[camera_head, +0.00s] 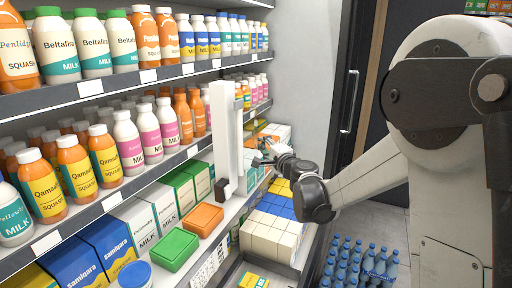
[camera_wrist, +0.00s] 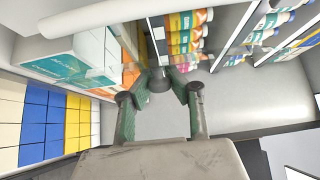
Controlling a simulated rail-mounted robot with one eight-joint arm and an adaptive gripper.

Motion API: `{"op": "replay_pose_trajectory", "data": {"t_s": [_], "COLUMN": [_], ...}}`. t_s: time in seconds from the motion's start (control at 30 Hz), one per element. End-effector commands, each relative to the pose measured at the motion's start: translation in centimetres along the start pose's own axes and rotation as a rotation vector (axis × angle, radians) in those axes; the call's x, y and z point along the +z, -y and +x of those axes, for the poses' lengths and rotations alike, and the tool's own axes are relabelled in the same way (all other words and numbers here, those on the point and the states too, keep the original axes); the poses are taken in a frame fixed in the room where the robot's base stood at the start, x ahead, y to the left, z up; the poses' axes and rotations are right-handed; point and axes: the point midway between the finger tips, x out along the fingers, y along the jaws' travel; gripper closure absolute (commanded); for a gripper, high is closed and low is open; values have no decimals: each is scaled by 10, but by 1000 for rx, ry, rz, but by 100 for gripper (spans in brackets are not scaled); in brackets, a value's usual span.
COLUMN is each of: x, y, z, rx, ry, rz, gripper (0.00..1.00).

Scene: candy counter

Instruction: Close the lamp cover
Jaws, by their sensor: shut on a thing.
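A long white panel (camera_head: 228,135), which looks like the lamp cover, stands upright in front of the shelves in the head view, with a dark block at its lower end. My gripper (camera_head: 262,160) is at its right side, about two thirds of the way down. In the wrist view, the fingers of my gripper (camera_wrist: 160,90) close in on a dark rounded piece (camera_wrist: 158,80), which seems to belong to the cover. The exact contact is small and partly hidden by the fingers.
Shelves of bottles (camera_head: 100,80) line the left, close behind the panel. Green and orange boxes (camera_head: 203,218) and stacked white, blue and yellow blocks (camera_head: 270,235) lie below. Blue-capped bottles (camera_head: 355,262) stand on the floor. The aisle before the dark door (camera_head: 380,110) is open.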

Motion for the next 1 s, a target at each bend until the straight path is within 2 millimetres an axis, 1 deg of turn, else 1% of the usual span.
{"op": "replay_pose_trajectory", "data": {"t_s": [0.03, 0.1, 0.4, 0.77, 0.93, 0.97, 1.0], "x": [2, 6, 27, 48, 48, 48, 48], "y": [-2, -3, -3, -2, -2, -2, -2], "z": [-5, -10, -25, -32, -32, -32, -31], "rx": [0, 0, 0, 0, 1, 0, 0], "ry": [0, -1, 1, 4, 5, 5, 5], "rz": [-1, -1, -1, -2, -2, -2, -2], "gripper": [100, 100, 100, 100, 100, 83, 78]}}
